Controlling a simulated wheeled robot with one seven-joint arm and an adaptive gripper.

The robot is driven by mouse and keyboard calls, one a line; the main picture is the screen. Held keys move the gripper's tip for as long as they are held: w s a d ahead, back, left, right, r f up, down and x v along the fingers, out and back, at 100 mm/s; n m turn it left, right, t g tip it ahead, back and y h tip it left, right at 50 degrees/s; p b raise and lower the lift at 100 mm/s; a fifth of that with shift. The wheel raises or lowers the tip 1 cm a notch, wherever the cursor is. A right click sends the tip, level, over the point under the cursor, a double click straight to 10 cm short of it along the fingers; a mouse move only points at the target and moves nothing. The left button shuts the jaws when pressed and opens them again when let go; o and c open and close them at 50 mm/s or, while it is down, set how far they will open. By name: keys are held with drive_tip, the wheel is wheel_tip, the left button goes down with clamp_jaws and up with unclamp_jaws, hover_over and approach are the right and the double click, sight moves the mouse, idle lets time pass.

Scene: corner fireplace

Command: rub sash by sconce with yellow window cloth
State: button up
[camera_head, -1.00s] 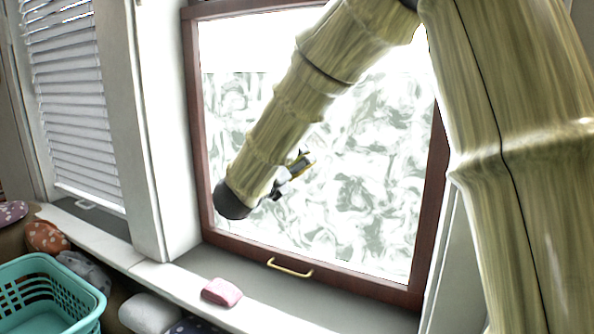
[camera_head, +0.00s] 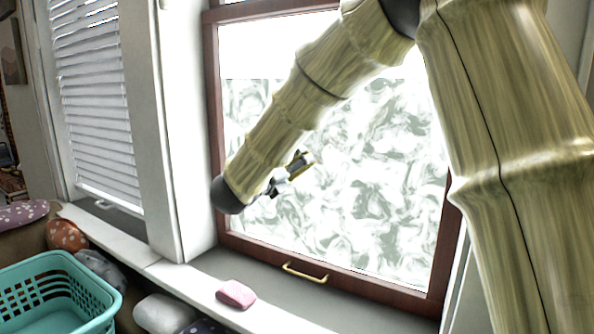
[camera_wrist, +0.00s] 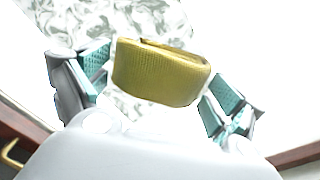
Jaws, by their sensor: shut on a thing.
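The yellow window cloth (camera_wrist: 160,75) is a folded, textured pad between the teal-padded fingers of my gripper (camera_wrist: 156,92) in the wrist view. My gripper is shut on it. In the head view my gripper (camera_head: 293,168) is small and partly hidden by my arm, in front of the lower left part of the window. The sash (camera_head: 360,283) has a reddish-brown frame, a brass handle (camera_head: 305,272) on its bottom rail and glass (camera_head: 375,190) covered in whitish-grey swirls. I cannot tell whether the cloth touches the glass. No sconce shows.
A pink block (camera_head: 236,294) lies on the sill below the sash. A teal basket (camera_head: 95,325) stands at lower left, beside several cushions or stones. A window with white blinds (camera_head: 100,110) is at left. My arm covers much of the right side.

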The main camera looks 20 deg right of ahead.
sight(349, 163)
drive_tip(key=shift+d+r, duration=0.1)
drive_tip(key=shift+r, duration=1.1)
drive_tip(key=shift+s+d+f+b, duration=0.15)
drive_tip(key=shift+s+d+b, duration=0.65)
drive_tip(key=shift+s, duration=0.35)
drive_tip(key=shift+s+d+b, duration=0.5)
drive_tip(key=shift+s+d, duration=0.15)
drive_tip(key=shift+s, duration=0.2)
drive_tip(key=shift+s+d+b, duration=0.45)
drive_tip(key=shift+s+d, duration=0.15)
drive_tip(key=shift+s, duration=0.25)
drive_tip(key=shift+s+d+b, duration=0.8)
drive_tip(key=shift+s+d, duration=0.25)
drive_tip(key=shift+s, duration=0.25)
drive_tip(key=shift+s+d+b, duration=0.8)
drive_tip(key=shift+s+d, duration=0.25)
drive_tip(key=shift+s, duration=0.2)
drive_tip(key=shift+s+d, duration=0.1)
drive_tip(key=shift+s, duration=0.05)
drive_tip(key=shift+s, duration=0.1)
